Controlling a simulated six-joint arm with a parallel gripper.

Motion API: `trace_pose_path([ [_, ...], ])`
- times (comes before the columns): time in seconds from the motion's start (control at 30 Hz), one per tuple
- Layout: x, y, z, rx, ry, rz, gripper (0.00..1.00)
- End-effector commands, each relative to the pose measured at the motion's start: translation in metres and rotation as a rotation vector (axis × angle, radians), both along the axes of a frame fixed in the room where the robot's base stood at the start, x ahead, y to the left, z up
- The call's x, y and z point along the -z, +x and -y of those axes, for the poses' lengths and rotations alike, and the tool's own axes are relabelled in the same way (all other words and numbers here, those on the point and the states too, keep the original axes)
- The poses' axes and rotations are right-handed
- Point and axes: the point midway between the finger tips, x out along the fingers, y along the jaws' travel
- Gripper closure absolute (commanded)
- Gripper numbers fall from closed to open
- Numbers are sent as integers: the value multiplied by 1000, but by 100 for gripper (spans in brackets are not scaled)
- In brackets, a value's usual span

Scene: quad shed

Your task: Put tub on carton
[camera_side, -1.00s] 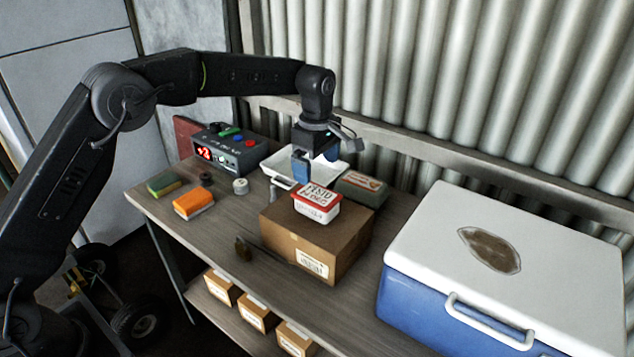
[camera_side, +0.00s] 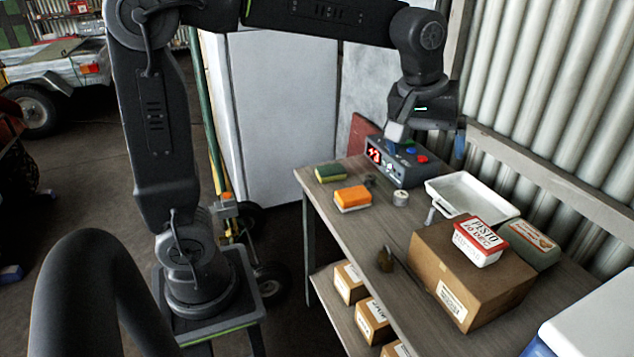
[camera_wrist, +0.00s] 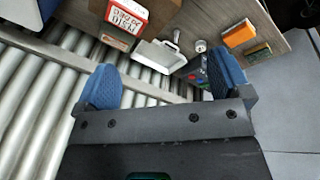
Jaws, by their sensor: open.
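The tub (camera_side: 480,243), white with a red lid lettered PESTO, sits flat on top of the brown carton (camera_side: 455,285) in the side view. It also shows in the wrist view (camera_wrist: 126,17), at the upper left on the carton (camera_wrist: 160,14). My gripper (camera_side: 430,140) is up above the back of the bench, near the control box and clear of the tub. Its blue-padded fingers are spread wide and empty in the wrist view (camera_wrist: 165,84).
A white tray (camera_side: 465,189) and a grey-green container (camera_side: 530,242) stand behind the carton. The control box (camera_side: 403,166), orange block (camera_side: 352,196), green sponge (camera_side: 330,173), tape roll (camera_side: 400,198) and padlock (camera_side: 385,260) are on the bench (camera_side: 345,222). A cooler (camera_side: 595,330) is at right.

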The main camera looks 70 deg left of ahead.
Motion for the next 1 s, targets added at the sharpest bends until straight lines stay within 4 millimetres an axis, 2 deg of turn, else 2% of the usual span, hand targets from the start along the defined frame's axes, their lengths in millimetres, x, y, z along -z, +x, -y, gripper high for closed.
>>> trace_pose_path([
  [0.03, -5, -24, -4, 73, 21, 32, 5],
  [0.2, 2, -96, -13, 347, 117, 124, 5],
  [0.3, 15, -131, -17, 486, 179, 171, 5],
  [0.4, 28, -156, -19, 597, 233, 204, 5],
  [0.5, 39, -171, -20, 670, 271, 223, 5],
  [0.6, 45, -178, -21, 706, 290, 232, 5],
  [1.0, 46, -179, -21, 716, 294, 231, 5],
])
